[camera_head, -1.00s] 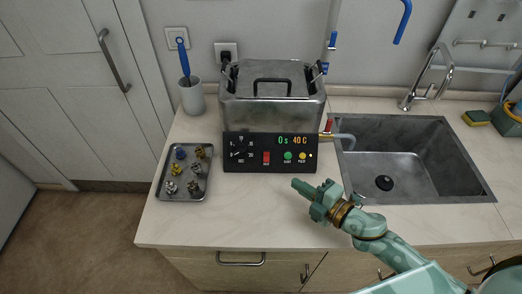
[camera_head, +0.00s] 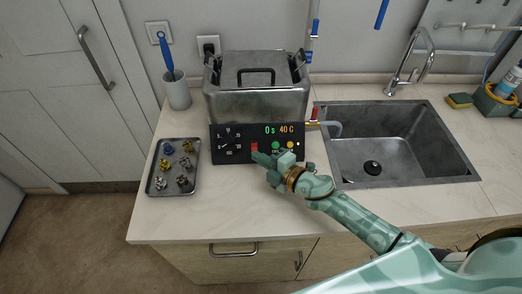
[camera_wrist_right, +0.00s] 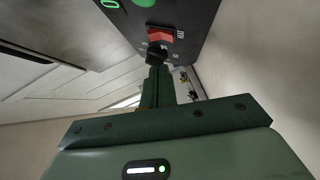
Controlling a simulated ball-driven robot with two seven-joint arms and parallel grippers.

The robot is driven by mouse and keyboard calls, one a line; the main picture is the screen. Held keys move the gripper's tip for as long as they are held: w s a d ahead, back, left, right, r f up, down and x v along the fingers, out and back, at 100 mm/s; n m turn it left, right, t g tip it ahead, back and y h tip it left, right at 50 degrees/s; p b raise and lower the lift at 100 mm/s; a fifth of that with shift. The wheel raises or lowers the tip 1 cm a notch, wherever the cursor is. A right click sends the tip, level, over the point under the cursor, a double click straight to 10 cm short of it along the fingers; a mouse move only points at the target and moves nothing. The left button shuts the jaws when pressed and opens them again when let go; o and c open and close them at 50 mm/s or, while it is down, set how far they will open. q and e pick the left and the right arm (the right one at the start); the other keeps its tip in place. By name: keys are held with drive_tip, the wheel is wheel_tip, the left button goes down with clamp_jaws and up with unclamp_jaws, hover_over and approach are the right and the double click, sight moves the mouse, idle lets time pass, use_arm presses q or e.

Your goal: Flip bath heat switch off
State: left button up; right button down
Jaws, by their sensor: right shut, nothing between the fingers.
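The bath is a metal tank (camera_head: 256,98) with a lid, standing at the back of the counter. Its black front panel (camera_head: 231,155) carries a lit display (camera_head: 279,129) reading 0 s and 40 C. The red heat switch (camera_head: 254,147) sits mid-panel; it also shows in the wrist view (camera_wrist_right: 166,34). My left gripper is out of view.
A dial is at the panel's left. A metal tray (camera_head: 151,187) of small fittings lies left, and a sink (camera_head: 350,126) lies right. The front counter is clear.

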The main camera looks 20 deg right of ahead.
sight(247, 143)
drive_tip(key=shift+w+d+f+b, duration=0.15)
drive_tip(key=shift+w+d, duration=0.05)
drive_tip(key=shift+w, duration=0.3)
drive_tip(key=shift+w+d+f+b, duration=0.15)
drive_tip(key=shift+w+d, duration=0.1)
drive_tip(key=shift+w, duration=0.3)
drive_tip(key=shift+w+d+f+b, duration=0.1)
drive_tip(key=shift+w+d+f, duration=0.1)
drive_tip(key=shift+w, duration=0.3)
